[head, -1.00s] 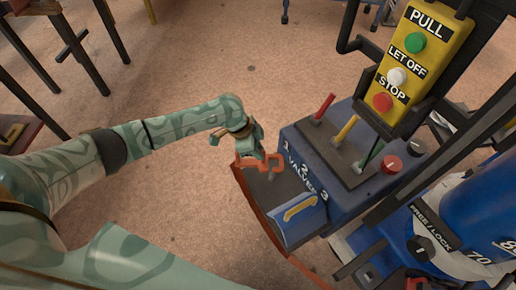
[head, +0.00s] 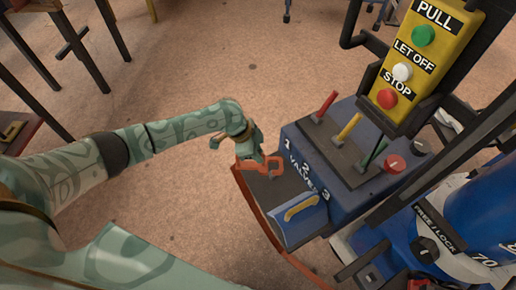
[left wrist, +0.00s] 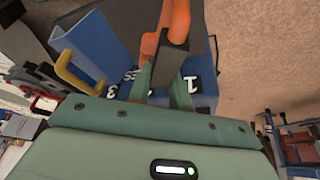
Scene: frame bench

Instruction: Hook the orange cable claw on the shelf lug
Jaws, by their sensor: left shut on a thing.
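The orange cable claw (head: 273,165) is at the tip of my left gripper (head: 254,152), just left of the blue valve box, over or beside its dark shelf (head: 262,186). In the left wrist view the green fingers (left wrist: 160,88) are shut on a dark block below the orange claw (left wrist: 176,18). The orange cable (head: 262,222) hangs from there and runs down along the shelf's left edge. I cannot make out the shelf lug, nor tell whether the claw touches the shelf. My right gripper is not in view.
The blue valve box (head: 318,190) carries red, yellow and green levers. A blue drawer-like part (head: 298,222) with a yellow handle sits in front. A yellow button panel (head: 425,50) stands behind right. The floor left of the box is clear.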

